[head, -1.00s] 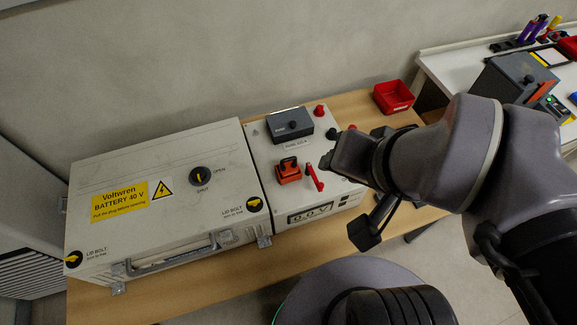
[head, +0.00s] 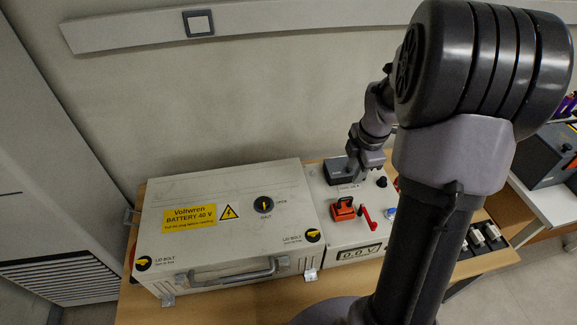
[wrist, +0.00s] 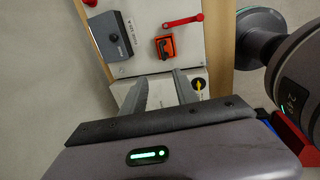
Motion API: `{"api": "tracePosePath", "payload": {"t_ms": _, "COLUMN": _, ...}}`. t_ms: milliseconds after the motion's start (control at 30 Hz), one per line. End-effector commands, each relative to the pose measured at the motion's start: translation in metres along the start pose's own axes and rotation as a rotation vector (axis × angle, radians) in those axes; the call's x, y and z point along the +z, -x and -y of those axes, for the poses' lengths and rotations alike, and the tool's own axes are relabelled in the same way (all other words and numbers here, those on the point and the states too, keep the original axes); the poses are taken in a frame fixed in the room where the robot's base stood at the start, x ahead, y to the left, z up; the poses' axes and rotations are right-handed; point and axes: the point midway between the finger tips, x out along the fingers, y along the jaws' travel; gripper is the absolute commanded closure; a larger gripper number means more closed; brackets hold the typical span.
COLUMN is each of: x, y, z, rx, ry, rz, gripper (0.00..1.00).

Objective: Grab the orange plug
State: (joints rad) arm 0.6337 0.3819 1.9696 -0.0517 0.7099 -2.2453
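The orange plug (head: 343,210) with a dark handle on top sits on the white panel box (head: 345,236) to the right of the battery case. It also shows in the wrist view (wrist: 166,49), beyond my fingertips and apart from them. My gripper (head: 362,178) is above the back part of the panel box, up and to the right of the plug in the head view. In the wrist view my gripper (wrist: 160,80) has its two grey fingers apart with nothing between them.
A red lever (head: 367,218) stands just right of the plug. A dark box with a knob (wrist: 112,36) is also on the panel. The battery case (head: 225,225) with its yellow label stands to the left. A wall rail (head: 300,20) runs behind.

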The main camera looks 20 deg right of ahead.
Motion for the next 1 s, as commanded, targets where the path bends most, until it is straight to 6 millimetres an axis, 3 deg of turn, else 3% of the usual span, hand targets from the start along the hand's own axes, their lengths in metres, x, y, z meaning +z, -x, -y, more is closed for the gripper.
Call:
{"api": "tracePosePath", "payload": {"t_ms": 167, "x": 0.000, "y": -0.018, "z": 0.001, "rx": -0.003, "ry": 0.009, "rz": -0.001, "gripper": 0.64}}
{"api": "tracePosePath", "payload": {"t_ms": 400, "x": 0.000, "y": -0.092, "z": 0.003, "rx": -0.004, "ry": 0.009, "rz": -0.001, "gripper": 0.64}}
{"api": "tracePosePath", "payload": {"t_ms": 500, "x": 0.000, "y": -0.113, "z": 0.002, "rx": -0.003, "ry": 0.008, "rz": -0.002, "gripper": 0.64}}
{"api": "tracePosePath", "payload": {"t_ms": 733, "x": 0.001, "y": -0.135, "z": 0.003, "rx": -0.002, "ry": 0.007, "rz": -0.001, "gripper": 0.64}}
{"api": "tracePosePath", "payload": {"t_ms": 900, "x": 0.005, "y": -0.170, "z": 0.009, "rx": -0.003, "ry": 0.008, "rz": -0.001, "gripper": 0.64}}
{"api": "tracePosePath", "payload": {"t_ms": 1000, "x": 0.005, "y": -0.177, "z": 0.008, "rx": -0.001, "ry": 0.009, "rz": 0.000, "gripper": 0.64}}
